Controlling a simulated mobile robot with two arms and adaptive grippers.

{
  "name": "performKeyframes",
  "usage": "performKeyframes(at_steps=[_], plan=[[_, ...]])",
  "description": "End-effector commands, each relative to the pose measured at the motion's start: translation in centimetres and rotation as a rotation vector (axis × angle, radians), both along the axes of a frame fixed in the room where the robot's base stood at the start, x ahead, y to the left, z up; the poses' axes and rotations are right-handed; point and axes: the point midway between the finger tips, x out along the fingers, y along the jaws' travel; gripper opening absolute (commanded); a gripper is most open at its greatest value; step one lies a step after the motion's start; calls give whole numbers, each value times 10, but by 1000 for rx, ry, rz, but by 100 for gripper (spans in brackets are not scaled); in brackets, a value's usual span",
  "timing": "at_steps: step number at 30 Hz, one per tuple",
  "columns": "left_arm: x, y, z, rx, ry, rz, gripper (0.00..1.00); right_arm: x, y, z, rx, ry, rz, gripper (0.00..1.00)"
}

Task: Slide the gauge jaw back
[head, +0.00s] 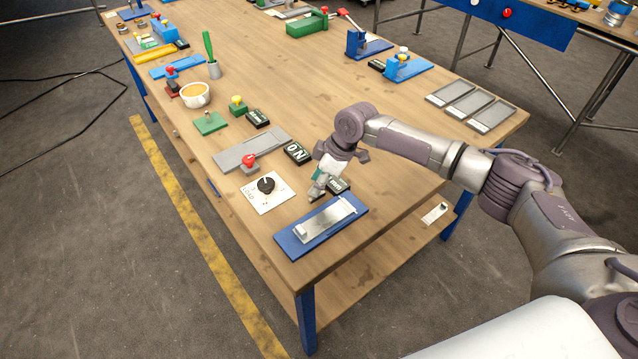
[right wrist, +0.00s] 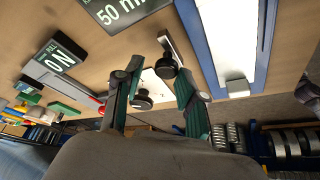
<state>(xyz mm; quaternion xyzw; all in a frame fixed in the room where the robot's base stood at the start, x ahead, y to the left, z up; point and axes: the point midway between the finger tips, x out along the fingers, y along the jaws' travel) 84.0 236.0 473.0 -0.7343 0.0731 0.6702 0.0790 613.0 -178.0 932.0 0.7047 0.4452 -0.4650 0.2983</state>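The gauge is a silver metal bar (head: 328,219) on a blue base (head: 292,247) near the table's front corner. An upright jaw (head: 301,232) stands at its left end. In the right wrist view the silver bar (right wrist: 228,35) lies at the upper right, with a small pale block (right wrist: 237,88) at its near end. My right gripper (head: 318,191) is above the table just behind the gauge, apart from it. My left gripper is not in view.
A black dial knob on a white plate (head: 268,200) is left of the gauge. A black "50 mm" sign (right wrist: 122,10) stands behind it. A red knob (head: 249,160) and an "ON" sign (head: 298,152) are farther back.

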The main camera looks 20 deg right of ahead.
Motion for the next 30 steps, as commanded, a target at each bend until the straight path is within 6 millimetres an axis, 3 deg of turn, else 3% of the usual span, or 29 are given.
performKeyframes(at_steps=[13,24,30], plan=[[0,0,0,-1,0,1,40,-3,-3,6,-2,7,1,51],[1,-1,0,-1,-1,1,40,-14,-29,73,-2,3,1,51],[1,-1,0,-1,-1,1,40,-19,-38,100,-2,6,2,51]])
